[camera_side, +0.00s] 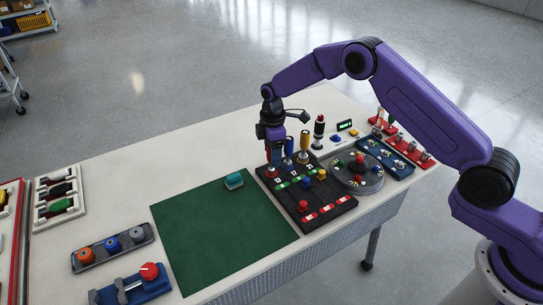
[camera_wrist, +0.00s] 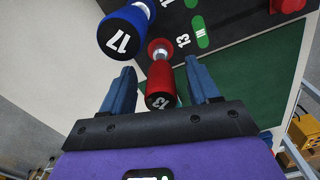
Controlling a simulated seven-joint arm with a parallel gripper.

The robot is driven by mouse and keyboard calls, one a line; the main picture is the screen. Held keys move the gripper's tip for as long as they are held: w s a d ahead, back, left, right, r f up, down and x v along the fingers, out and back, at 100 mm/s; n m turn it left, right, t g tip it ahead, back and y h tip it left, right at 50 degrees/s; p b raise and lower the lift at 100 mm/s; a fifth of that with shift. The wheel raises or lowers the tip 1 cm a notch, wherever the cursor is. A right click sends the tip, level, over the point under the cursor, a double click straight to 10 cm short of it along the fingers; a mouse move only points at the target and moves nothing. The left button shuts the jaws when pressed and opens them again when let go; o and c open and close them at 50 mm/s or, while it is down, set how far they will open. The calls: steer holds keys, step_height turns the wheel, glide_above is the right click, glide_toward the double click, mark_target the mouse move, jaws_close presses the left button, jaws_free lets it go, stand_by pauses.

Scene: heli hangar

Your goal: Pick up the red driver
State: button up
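The red driver (camera_wrist: 160,85) stands in the black board (camera_side: 320,205). Its handle is marked 13 and its shaft runs to the board beside a green 13 IN label. In the side view the red driver (camera_side: 269,171) is mostly hidden by my gripper (camera_side: 272,152). In the wrist view my gripper (camera_wrist: 159,66) is open, with one blue finger on each side of the red handle. A gap shows between the handle and each finger.
A blue driver (camera_wrist: 127,31) marked 17 stands close beside the red one. A yellow driver (camera_side: 304,143) and a black driver (camera_side: 319,130) stand farther right. The green mat (camera_side: 220,235) is mostly bare, with a teal block (camera_side: 234,181) at its edge.

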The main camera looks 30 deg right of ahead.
steer(key=c, duration=1)
steer(key=shift+c, duration=0.2)
steer(key=shift+r, duration=0.1)
